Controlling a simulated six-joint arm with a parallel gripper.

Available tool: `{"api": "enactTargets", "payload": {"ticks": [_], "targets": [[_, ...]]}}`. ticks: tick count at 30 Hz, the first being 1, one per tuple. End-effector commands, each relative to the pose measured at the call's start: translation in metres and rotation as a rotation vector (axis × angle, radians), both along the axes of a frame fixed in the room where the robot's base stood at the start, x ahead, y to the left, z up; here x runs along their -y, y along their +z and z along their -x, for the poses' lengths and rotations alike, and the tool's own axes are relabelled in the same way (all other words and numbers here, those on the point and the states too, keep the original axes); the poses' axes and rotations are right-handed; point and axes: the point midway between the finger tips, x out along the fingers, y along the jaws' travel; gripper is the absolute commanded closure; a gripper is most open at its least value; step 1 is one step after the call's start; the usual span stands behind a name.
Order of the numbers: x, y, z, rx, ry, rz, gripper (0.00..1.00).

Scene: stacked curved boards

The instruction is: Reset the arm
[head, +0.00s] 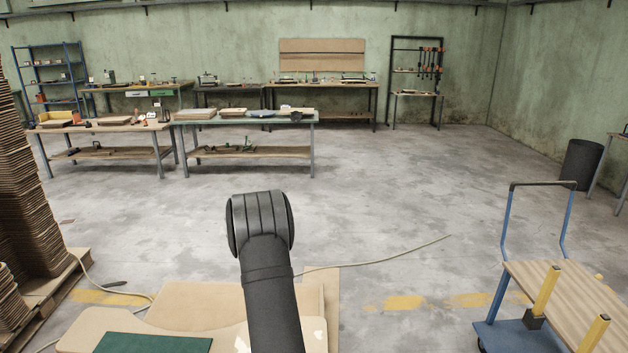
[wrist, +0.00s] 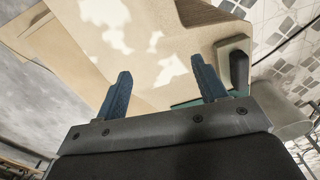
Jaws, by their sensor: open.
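My gripper (wrist: 160,66) shows in the wrist view with its two blue fingers wide apart and nothing between them. Beyond the fingers is a tan board surface (wrist: 125,40) with pale light patches; I cannot tell how far off it is. In the head view my dark arm rises from the bottom centre, and my gripper is not visible there. A tan board with a curved edge (head: 90,325) lies at the bottom, with a dark green panel (head: 165,343) on it. Tall stacks of curved boards (head: 25,190) stand at the left edge.
The stacks rest on a wooden pallet (head: 62,281). A blue trolley (head: 500,265) with a wooden top and yellow posts stands at the right. A pale cable (head: 395,252) crosses the floor. Workbenches (head: 245,121) line the back. The middle floor is clear.

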Motion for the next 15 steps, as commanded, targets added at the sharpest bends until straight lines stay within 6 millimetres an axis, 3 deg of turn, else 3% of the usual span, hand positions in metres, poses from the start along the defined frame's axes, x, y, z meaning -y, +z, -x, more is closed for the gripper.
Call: {"api": "enactTargets", "payload": {"ticks": [15], "targets": [[0.102, -0.002, -0.028, 0.000, -0.081, 0.000, 0.35]]}}
